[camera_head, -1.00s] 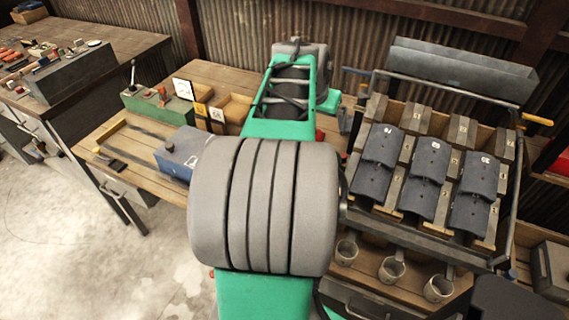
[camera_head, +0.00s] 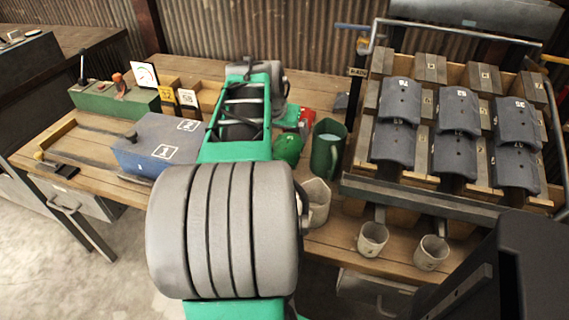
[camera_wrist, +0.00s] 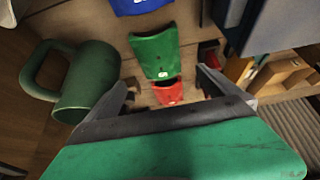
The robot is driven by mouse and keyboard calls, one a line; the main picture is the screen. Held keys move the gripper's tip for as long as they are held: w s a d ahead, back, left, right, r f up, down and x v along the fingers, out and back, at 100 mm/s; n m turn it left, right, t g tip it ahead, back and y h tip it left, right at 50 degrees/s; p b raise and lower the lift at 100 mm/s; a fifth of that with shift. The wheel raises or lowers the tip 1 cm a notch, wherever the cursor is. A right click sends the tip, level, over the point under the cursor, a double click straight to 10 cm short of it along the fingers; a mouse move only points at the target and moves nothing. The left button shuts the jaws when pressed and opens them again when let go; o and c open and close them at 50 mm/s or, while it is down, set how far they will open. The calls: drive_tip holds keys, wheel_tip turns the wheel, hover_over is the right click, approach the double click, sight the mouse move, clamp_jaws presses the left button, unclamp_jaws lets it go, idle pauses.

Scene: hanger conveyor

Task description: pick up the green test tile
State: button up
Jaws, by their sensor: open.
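The green test tile (camera_wrist: 157,52) is a curved plate lying on the wooden bench in the wrist view. It lies between a blue tile (camera_wrist: 142,6) and a red tile (camera_wrist: 167,92). In the head view the green tile (camera_head: 288,148) shows just right of my arm, partly hidden by it. My gripper (camera_wrist: 163,90) is open, with a finger at each side of the wrist view and nothing between them but the bench and the red tile behind. The green tile is beyond the fingertips, apart from them.
A green mug (camera_wrist: 88,82) stands close left of my gripper in the wrist view. In the head view, cream mugs (camera_head: 372,239) stand below a tilted rack (camera_head: 352,186) of dark tiles at the right. A blue-grey box (camera_head: 160,145) is on the left.

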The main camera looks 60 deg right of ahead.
sight(286, 147)
wheel_tip(286, 147, down, 3)
drive_tip(key=shift+d+r+b, duration=0.1)
drive_tip(key=shift+r+b, duration=0.1)
drive_tip(key=shift+b, duration=0.2)
drive_tip(key=b+x, duration=0.1)
drive_tip(key=x, duration=0.6)
drive_tip(key=shift+f, duration=0.1)
drive_tip(key=shift+c, duration=0.4)
drive_tip(key=c, duration=1.4)
drive_tip(key=shift+c, duration=0.4)
drive_tip(key=shift+r, duration=0.2)
